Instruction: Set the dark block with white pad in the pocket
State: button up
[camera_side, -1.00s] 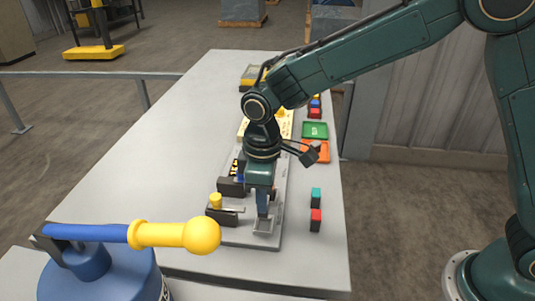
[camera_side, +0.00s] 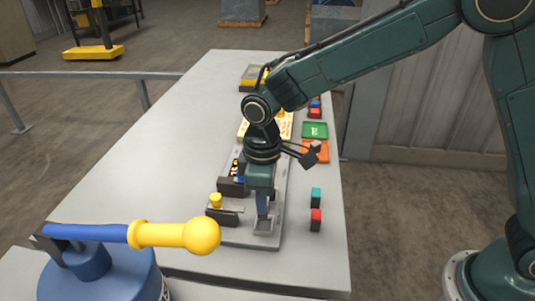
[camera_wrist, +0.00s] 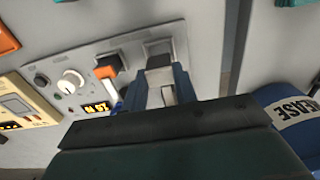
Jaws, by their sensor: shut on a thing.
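My gripper (camera_wrist: 162,90) points down over the near end of the grey panel, with its two blue fingers shut on the dark block with white pad (camera_wrist: 168,95). In the wrist view the block's dark upper part and pale pad show between the fingers. In the side view my gripper (camera_side: 263,213) is at a small grey pocket (camera_side: 264,229) near the panel's near right corner. The fingers hide most of the block there. I cannot tell whether the block is inside the pocket or just above it.
Teal and red blocks (camera_side: 316,213) stand to the right. Orange (camera_side: 316,152) and green (camera_side: 314,130) trays lie farther back. The table's left side is clear.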

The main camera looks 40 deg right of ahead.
jog(key=shift+f, duration=2.15)
dwell(3.1)
jog(key=o, duration=1.5)
jog(key=shift+o, duration=0.2)
jog(key=shift+r, duration=0.15)
jog(key=shift+r, duration=3.85)
